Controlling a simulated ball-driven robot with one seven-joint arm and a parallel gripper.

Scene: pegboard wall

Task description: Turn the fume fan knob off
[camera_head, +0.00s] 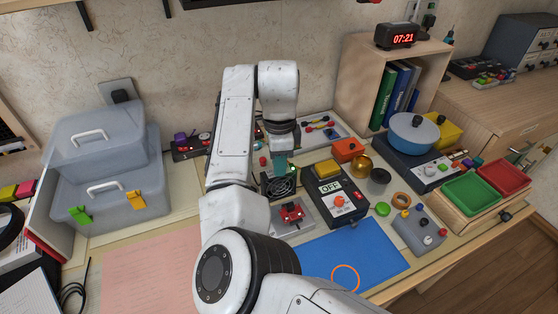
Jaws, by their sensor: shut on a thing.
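The fume fan (283,186) is a small black unit with a round grille, in the middle of the bench. My gripper (280,168) points down at the fan's top, right behind the grille, and is shut on what appears to be the fan's knob. The knob itself is hidden by the fingers, so its setting cannot be read. My white arm comes up from the bottom of the view and bends down over the fan.
Right of the fan stands a black box (321,187) with an OFF display and an orange knob. A red-topped part (292,212) lies in front. A yellow block (327,168), an orange block (347,150) and a gold pot (362,165) stand close by. A blue mat (372,249) is mostly clear.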

